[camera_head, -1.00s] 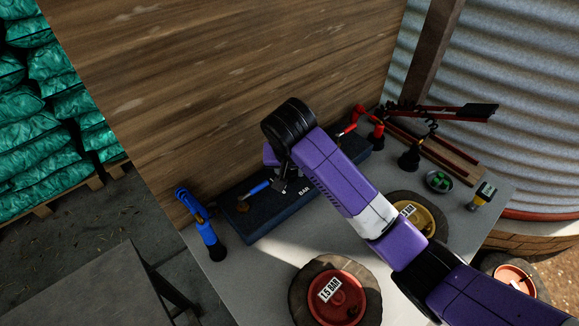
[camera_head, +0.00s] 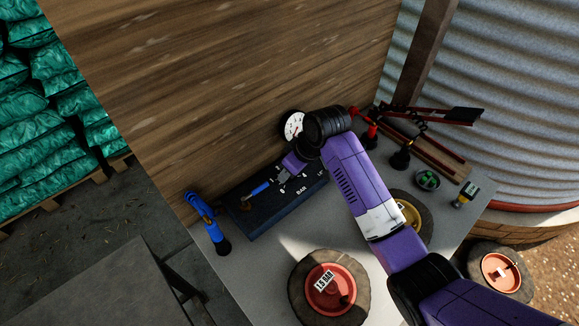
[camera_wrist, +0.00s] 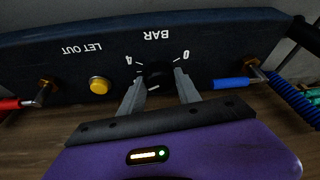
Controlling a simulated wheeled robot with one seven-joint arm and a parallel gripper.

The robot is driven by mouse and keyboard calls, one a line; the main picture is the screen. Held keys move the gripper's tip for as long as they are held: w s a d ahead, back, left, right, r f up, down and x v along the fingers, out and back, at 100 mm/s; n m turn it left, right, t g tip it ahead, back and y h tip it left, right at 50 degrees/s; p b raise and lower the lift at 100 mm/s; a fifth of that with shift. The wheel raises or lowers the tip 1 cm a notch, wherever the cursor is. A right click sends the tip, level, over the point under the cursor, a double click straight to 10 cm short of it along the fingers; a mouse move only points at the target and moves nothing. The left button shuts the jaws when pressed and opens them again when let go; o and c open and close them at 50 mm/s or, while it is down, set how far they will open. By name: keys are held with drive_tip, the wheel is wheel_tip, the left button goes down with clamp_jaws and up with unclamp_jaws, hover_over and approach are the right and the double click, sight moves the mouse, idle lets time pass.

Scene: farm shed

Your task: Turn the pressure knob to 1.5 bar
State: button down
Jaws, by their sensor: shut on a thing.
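The pressure knob (camera_wrist: 158,72) is a dark round knob on the panel's face, between the scale marks 0 and 4 under the word BAR in the wrist view. My gripper (camera_wrist: 160,84) is shut on it, one finger on each side. In the head view my gripper (camera_head: 288,173) reaches down to the dark blue panel (camera_head: 285,207), and the knob is mostly hidden by it. A round white gauge (camera_head: 292,126) shows on the wooden wall behind, partly covered by my arm. Its reading is too small to tell. A red lid (camera_head: 343,290) carries a label reading 1.5 BAR.
A yellow button (camera_wrist: 99,86) sits beside the LET OUT lettering. A blue-ended hose (camera_wrist: 232,83) and a red-ended hose (camera_wrist: 14,103) plug into the panel. A yellow lid (camera_head: 411,211) lies under my arm.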

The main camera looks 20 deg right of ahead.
drive_tip(key=n+y, duration=0.1)
drive_tip(key=n, duration=0.2)
drive_tip(key=shift+w+d+n+g, duration=0.1)
drive_tip(key=shift+n+g, duration=0.3)
drive_tip(key=shift+w+n+g+y+b, duration=0.1)
drive_tip(key=shift+n+g+y+b, duration=0.45)
drive_tip(key=shift+n, duration=1.45)
drive_tip(key=c, duration=0.9)
unclamp_jaws()
drive_tip(key=shift+o, duration=0.2)
